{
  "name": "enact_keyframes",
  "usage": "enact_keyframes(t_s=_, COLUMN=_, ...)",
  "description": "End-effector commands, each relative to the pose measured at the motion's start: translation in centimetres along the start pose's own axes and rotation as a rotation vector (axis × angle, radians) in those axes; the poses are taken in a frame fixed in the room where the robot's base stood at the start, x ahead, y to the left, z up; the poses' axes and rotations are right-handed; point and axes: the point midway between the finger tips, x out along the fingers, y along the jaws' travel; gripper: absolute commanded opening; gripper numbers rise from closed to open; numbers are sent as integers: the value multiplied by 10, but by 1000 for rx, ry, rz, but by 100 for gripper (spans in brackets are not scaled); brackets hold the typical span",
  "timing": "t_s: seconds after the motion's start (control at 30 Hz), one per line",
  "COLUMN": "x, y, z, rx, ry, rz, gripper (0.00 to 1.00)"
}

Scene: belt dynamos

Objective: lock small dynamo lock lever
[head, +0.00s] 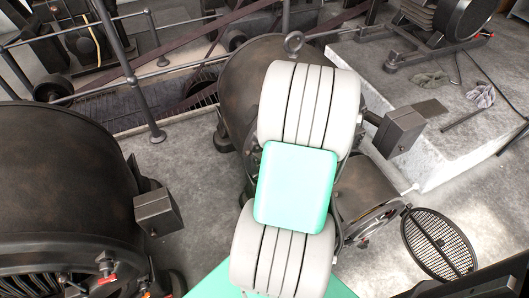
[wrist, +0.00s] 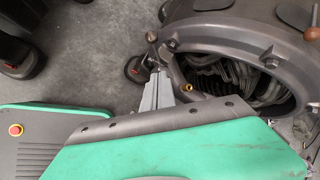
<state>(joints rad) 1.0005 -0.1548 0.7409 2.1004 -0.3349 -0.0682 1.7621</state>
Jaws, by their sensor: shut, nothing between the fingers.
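My arm hides much of the middle in the head view, and my gripper cannot be seen there. In the wrist view my gripper (wrist: 160,78) is shut and empty, its grey fingers pointing up beside the rim of an open round dynamo housing (wrist: 220,45). An orange-tipped small part (wrist: 188,88) shows at the rim, just right of the fingers; I cannot tell if it is the lock lever. A dark wheel-like part with a red mark (wrist: 133,71) is left of the fingertips. In the head view a small dynamo (head: 365,200) is partly hidden behind my arm.
A round mesh cover (head: 438,243) hangs open right of the small dynamo. A large dynamo (head: 65,180) fills the left, with a box (head: 157,212) on its side. Railings (head: 130,80) stand behind. A concrete plinth (head: 440,130) is at right. Some floor between the dynamos is bare.

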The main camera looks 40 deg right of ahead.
Motion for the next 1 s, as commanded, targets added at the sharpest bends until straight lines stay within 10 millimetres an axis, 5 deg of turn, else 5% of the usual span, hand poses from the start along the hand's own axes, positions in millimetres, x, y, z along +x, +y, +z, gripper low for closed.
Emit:
enact_keyframes(t_s=0.23, x=-40, y=-3, z=-2, rx=5, ry=3, rz=-4, gripper=0)
enact_keyframes(t_s=0.73, x=-45, y=-1, z=3, rx=-23, ry=-1, rz=4, gripper=0)
enact_keyframes(t_s=0.87, x=-69, y=2, z=49, rx=-331, ry=-18, rz=61, gripper=0)
enact_keyframes(t_s=1.0, x=-134, y=28, z=138, rx=-1050, ry=-81, rz=176, gripper=0)
